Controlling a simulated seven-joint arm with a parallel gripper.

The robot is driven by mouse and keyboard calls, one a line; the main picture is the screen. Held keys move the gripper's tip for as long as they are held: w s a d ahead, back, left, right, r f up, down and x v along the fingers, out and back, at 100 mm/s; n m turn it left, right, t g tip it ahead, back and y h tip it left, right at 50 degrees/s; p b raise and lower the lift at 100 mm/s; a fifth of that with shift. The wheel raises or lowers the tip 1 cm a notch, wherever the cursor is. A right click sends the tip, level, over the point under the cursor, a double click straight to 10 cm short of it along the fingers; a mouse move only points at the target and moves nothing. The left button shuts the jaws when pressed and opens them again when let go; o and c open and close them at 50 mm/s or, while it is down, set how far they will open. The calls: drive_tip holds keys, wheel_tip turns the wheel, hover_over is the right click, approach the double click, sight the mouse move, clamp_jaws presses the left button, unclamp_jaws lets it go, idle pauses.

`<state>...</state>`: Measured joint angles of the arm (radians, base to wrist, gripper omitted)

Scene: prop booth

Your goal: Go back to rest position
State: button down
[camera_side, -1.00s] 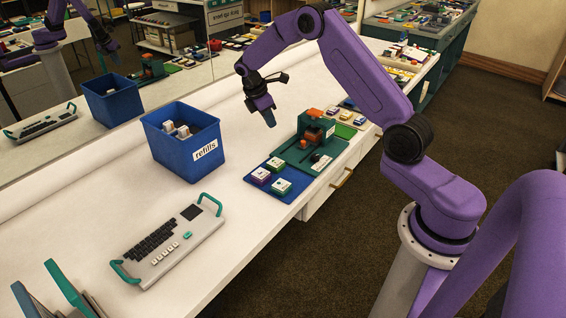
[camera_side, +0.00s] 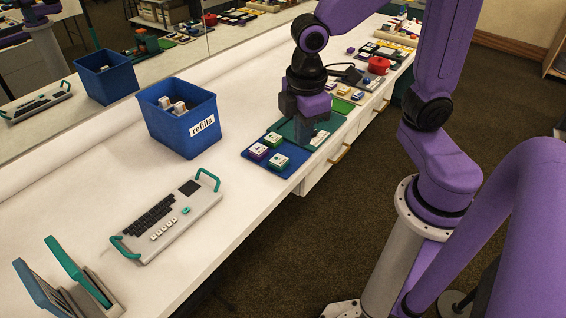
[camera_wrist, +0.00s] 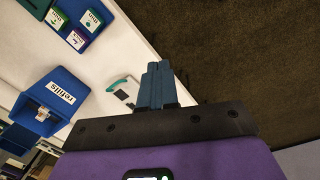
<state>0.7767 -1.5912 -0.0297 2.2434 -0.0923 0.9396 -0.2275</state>
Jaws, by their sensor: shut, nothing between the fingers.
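My gripper (camera_side: 305,128) points down in the side view, above or in front of the green tray (camera_side: 337,125) near the bench's front edge. It hides most of that tray and what stands there. In the wrist view its blue-grey fingers (camera_wrist: 157,80) are together, with nothing between them. The floor and the bench's front edge show beyond the fingertips.
On the white bench (camera_side: 95,190) are a blue tray (camera_side: 284,165) with several small boxes, a blue "refills" bin (camera_side: 180,130) holding pale blocks, and a grey keyboard device (camera_side: 170,222) with green handles. A red pot (camera_side: 378,66) stands farther back.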

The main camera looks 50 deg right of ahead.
drive_tip(key=s+d+y, duration=0.1)
drive_tip(key=s+d, duration=0.1)
drive_tip(key=s, duration=0.9)
drive_tip(key=shift+s+d+f, duration=0.15)
